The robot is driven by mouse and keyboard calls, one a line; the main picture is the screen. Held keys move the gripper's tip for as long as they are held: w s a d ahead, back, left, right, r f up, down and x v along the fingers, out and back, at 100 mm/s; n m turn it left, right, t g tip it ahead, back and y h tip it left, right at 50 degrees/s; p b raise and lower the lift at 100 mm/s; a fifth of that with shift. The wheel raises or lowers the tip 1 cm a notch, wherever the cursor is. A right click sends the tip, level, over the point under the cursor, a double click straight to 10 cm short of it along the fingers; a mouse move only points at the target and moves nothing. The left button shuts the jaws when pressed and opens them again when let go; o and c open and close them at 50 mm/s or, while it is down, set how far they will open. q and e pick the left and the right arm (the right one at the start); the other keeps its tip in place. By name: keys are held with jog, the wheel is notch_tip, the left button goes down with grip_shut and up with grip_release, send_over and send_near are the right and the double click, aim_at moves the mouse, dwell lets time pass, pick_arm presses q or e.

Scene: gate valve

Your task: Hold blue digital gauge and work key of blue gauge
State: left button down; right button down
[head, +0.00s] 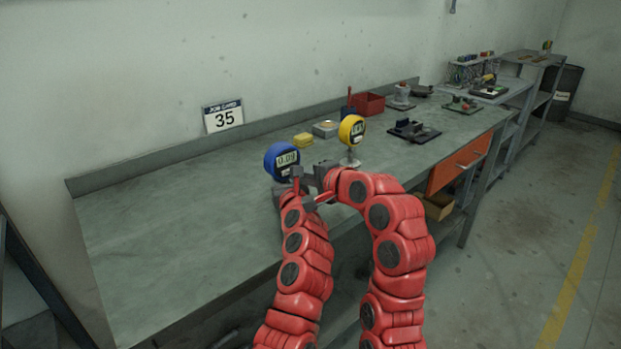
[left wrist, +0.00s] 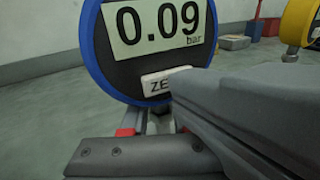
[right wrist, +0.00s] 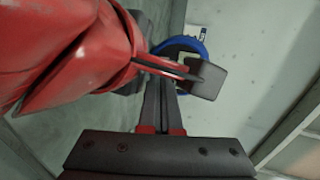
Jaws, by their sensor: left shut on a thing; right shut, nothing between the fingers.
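The blue digital gauge (head: 282,161) is upright in my left gripper (head: 284,187), above the bench. In the left wrist view its face (left wrist: 155,60) reads 0.09 bar. The left fingers are shut on its lower stem, partly hidden. My right gripper (head: 303,177) is shut and empty, just in front of the gauge's lower face. In the right wrist view its fingers (right wrist: 161,95) point towards the blue rim (right wrist: 180,43). I cannot tell whether they touch the key.
A yellow gauge (head: 351,130) stands on the bench (head: 170,220) close to the right of the grippers. The bench's left part is clear.

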jog(key=shift+w+a+f, duration=0.2)
jog(key=shift+w, duration=0.1)
jog(key=shift+w+a, duration=0.4)
jog(key=shift+w, duration=0.15)
pick_arm(q)
jog(key=shift+s+d+r, duration=0.1)
jog(key=shift+d, duration=0.05)
pick_arm(e)
jog(key=shift+w+a, duration=0.1)
jog(key=shift+a, duration=0.1)
jog(key=v, duration=1)
jog(key=shift+d+r, duration=0.15)
